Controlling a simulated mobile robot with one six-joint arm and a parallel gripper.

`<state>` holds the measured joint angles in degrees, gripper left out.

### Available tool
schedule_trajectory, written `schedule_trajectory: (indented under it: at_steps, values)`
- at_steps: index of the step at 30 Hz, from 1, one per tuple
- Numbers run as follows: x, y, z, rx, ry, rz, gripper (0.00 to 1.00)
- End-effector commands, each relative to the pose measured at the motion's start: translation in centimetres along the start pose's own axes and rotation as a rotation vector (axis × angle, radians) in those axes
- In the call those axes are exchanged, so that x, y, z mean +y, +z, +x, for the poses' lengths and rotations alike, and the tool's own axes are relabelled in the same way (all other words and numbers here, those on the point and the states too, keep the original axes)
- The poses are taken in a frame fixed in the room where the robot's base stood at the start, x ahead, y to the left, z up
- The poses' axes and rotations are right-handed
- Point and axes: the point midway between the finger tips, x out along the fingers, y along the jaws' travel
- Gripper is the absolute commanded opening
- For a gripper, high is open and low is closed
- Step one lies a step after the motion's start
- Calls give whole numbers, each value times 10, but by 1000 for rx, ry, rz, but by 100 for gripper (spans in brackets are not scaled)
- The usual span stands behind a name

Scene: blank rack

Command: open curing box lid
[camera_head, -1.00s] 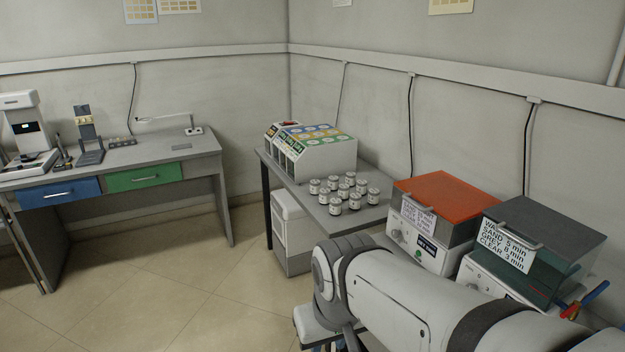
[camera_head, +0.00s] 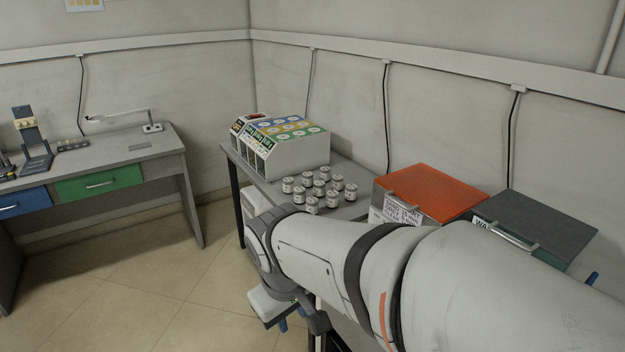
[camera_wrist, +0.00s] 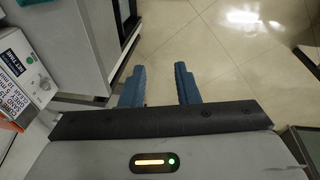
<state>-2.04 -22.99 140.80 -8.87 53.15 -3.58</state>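Two curing boxes stand on the right-hand bench. One has an orange lid (camera_head: 435,190), shut, with a bar handle and a white label at its front edge. The other has a dark grey lid (camera_head: 540,222), shut, with a handle; my arm hides most of its front. In the wrist view a white box front (camera_wrist: 22,75) with a knob and printed label shows at the left, with a bit of orange beside it. My gripper (camera_wrist: 160,75) is open and empty, its blue fingers apart above the floor. In the head view it hangs low in front of the bench, partly hidden.
Several small labelled jars (camera_head: 320,188) stand on the bench left of the boxes. A white rack (camera_head: 290,150) with coloured panels stands behind them. A desk with a green drawer (camera_head: 98,183) is at the left. The floor between is clear.

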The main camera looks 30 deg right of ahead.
Motion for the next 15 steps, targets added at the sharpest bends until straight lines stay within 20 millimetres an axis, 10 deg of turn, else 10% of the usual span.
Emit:
schedule_trajectory:
  at_steps: [15]
  values:
    - [235, -76, 20, -859, 235, -1432, 28]
